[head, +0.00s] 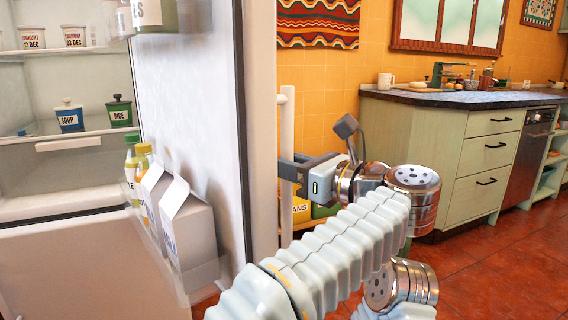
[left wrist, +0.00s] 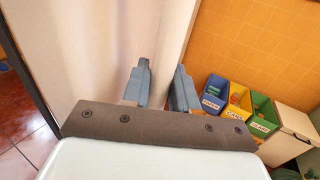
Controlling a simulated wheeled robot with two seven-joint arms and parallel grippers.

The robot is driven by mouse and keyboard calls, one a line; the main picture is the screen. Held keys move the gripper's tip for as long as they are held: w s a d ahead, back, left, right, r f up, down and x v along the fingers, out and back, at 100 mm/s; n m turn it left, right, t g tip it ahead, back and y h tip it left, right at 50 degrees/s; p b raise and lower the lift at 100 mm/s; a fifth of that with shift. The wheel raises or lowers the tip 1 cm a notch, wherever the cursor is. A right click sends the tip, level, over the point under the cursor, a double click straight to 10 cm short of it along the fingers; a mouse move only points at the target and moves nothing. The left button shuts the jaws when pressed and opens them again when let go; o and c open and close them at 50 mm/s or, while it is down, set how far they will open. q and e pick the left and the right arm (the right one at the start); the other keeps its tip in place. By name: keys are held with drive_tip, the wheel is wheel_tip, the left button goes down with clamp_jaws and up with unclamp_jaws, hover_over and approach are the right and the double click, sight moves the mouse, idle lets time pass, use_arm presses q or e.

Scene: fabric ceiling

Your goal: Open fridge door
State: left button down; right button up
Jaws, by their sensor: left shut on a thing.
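The fridge door (head: 185,90) stands open, and the fridge interior (head: 60,170) shows to its left. A pale vertical handle bar (head: 287,125) runs along the door's outer side. My left gripper (head: 288,166) is shut on the handle at about mid-height, with its arm reaching in from below right. My right gripper is not in view.
Shelves hold yoghurt tubs (head: 75,37), a soup jar (head: 69,115) and a rice jar (head: 119,110). Cartons (head: 190,235) and bottles stand in the door rack. Colored bins (left wrist: 238,97) stand beyond the door by the orange wall. A green counter (head: 440,150) stands right; red floor (head: 500,265) is clear before it.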

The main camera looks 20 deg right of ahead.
use_arm(q)
drive_tip(key=shift+w+d, duration=0.2)
drive_tip(key=shift+d, duration=0.05)
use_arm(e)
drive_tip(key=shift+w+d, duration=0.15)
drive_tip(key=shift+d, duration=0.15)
use_arm(q)
drive_tip(key=c, duration=1)
unclamp_jaws()
drive_tip(key=p+v, duration=0.1)
drive_tip(key=v, duration=1.2)
drive_tip(key=shift+s+d+p, duration=0.25)
drive_tip(key=shift+d+p, duration=0.05)
drive_tip(key=shift+p, duration=0.1)
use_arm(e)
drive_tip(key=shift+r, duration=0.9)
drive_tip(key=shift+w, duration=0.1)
